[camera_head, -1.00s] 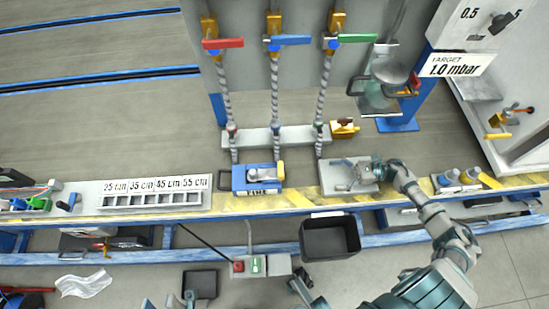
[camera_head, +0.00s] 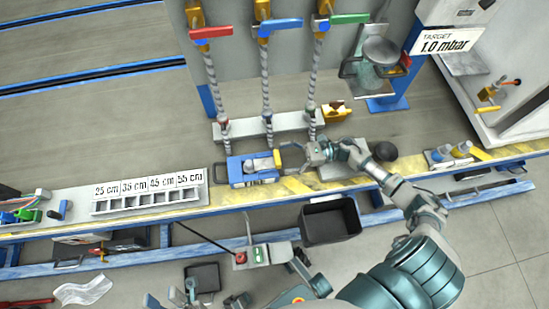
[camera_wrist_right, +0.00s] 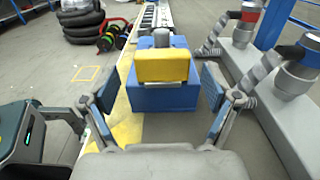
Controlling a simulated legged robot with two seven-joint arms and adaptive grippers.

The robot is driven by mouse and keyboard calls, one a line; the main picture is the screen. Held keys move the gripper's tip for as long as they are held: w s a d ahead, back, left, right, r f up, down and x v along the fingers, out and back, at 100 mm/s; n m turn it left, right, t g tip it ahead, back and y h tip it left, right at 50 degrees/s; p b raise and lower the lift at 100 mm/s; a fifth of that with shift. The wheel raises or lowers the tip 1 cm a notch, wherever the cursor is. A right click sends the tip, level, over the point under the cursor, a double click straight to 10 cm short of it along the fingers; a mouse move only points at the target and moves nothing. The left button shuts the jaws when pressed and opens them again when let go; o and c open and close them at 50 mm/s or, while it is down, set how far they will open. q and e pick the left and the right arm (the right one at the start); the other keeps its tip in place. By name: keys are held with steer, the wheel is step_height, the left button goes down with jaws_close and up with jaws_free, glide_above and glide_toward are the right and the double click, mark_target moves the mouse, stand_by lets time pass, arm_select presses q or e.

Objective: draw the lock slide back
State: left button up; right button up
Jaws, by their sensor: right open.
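The blue lock block (camera_head: 240,172) sits on the yellow-marked bench edge, with a grey top part and a yellow slide handle (camera_head: 277,159) at its right end. In the right wrist view, the yellow handle (camera_wrist_right: 162,66) stands upright at the near face of the blue block (camera_wrist_right: 165,97). My right gripper (camera_head: 292,156) is just right of the handle. In the wrist view its two fingers (camera_wrist_right: 157,88) are spread wide on either side of the handle, with gaps; I see no contact. My left gripper (camera_head: 190,293) is low at the bottom edge, partly cut off; its jaws are unclear.
A grey plate (camera_head: 340,172) lies under my right forearm. Hoses (camera_head: 266,90) and a grey manifold bar (camera_head: 240,129) stand behind the block. A black bin (camera_head: 330,222) and a button box (camera_head: 262,254) are in front. A slotted length rack (camera_head: 150,198) lies to the left.

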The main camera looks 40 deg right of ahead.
mark_target(277, 159)
steer(key=shift+x, duration=0.8)
steer(key=shift+w+a+f, duration=0.2)
steer(key=shift+w+a, duration=0.2)
steer(key=shift+w, duration=0.05)
steer(key=shift+a, duration=0.35)
steer(key=shift+a+r, duration=0.1)
steer(key=shift+a, duration=0.05)
steer(key=c, duration=0.7)
steer(key=shift+d, duration=0.2)
jaws_close()
steer(key=v, duration=0.2)
steer(key=b+v, duration=0.1)
steer(key=shift+f, duration=0.25)
steer(key=shift+s+d, duration=0.1)
steer(key=shift+d, duration=0.15)
steer(key=o, duration=0.7)
jaws_free()
steer(key=shift+r, duration=0.1)
